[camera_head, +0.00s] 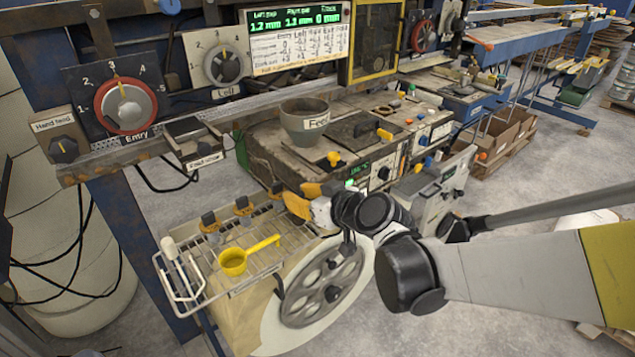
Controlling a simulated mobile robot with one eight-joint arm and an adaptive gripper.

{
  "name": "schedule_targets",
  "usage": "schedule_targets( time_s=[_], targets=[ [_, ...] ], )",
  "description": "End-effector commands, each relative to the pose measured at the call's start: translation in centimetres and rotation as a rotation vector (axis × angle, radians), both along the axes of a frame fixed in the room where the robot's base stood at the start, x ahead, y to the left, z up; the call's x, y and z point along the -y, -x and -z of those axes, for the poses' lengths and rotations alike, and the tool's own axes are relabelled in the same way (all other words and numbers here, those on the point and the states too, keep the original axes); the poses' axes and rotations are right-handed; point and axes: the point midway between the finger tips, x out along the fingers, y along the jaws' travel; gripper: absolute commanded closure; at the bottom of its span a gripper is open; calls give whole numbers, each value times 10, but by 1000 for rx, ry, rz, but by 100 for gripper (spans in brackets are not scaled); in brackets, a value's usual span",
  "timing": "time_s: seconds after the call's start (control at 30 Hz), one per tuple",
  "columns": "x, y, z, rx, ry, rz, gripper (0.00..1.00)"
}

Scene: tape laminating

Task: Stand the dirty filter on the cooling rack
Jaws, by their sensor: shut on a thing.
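The cooling rack (190,262) appears to be the wire rack at lower left, with a white loop handle at its left end. My gripper (297,206), with yellow-orange fingers, is over the rack's right back end, right of that row. I cannot pick out the dirty filter for certain. I cannot tell whether the held thing touches the rack.
A yellow scoop (234,262) lies on the rack's front part. A grey spoked handwheel (322,284) is just below my wrist. The control panel with the Entry dial (125,104) rises at back left.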

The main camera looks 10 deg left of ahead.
Motion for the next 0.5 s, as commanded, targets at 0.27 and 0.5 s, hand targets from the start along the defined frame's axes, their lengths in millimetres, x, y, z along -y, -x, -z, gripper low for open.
schedule_targets(
  time_s=[0.27, 0.5],
  targets=[
    [0, 0, 30, 0, 0, 1, 100],
    [0, 0, 31, 0, 0, 0, 100]
  ],
)
